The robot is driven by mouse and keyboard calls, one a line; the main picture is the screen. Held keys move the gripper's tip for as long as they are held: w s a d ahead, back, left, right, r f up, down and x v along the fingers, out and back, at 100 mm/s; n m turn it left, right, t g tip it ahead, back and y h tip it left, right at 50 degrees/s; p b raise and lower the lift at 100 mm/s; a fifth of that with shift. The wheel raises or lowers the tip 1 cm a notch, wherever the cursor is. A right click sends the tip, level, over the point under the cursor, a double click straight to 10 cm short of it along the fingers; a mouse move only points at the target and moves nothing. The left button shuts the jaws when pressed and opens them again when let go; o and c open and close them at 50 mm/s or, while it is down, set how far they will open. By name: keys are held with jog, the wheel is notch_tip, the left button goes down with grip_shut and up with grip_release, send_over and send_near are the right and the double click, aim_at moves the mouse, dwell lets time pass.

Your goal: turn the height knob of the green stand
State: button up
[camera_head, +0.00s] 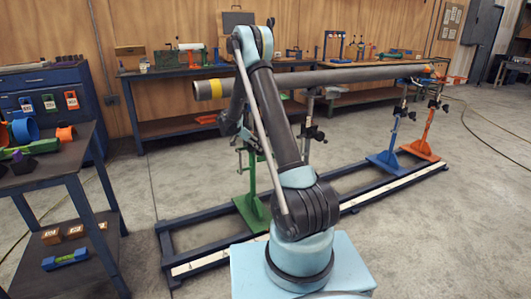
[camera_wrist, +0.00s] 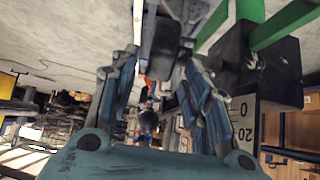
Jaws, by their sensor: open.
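The green stand (camera_head: 251,185) stands on the near end of the dark rail frame, under the pipe's yellow-banded end, partly behind my arm. Its height knob cannot be made out in the head view. My gripper is mostly hidden behind my arm there. In the wrist view my gripper (camera_wrist: 160,80) is open, with one finger on each side. A dark, blocky part lies at the top between the fingers; I cannot tell whether it is the knob or whether a finger touches it. Green bars (camera_wrist: 285,22) show at the upper right, by a dark block and a numbered scale.
The long grey pipe (camera_head: 340,76) runs across the stands to the blue stand (camera_head: 388,150) and orange stand (camera_head: 424,135). A dark bench (camera_head: 75,165) with parts is at the left. A workbench (camera_head: 155,125) lines the wall. The floor at right is clear.

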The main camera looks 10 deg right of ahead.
jog(key=x, duration=0.6)
jog(key=shift+w+d+f, duration=0.1)
jog(key=shift+d+f, duration=0.1)
jog(key=shift+f, duration=0.05)
grip_shut()
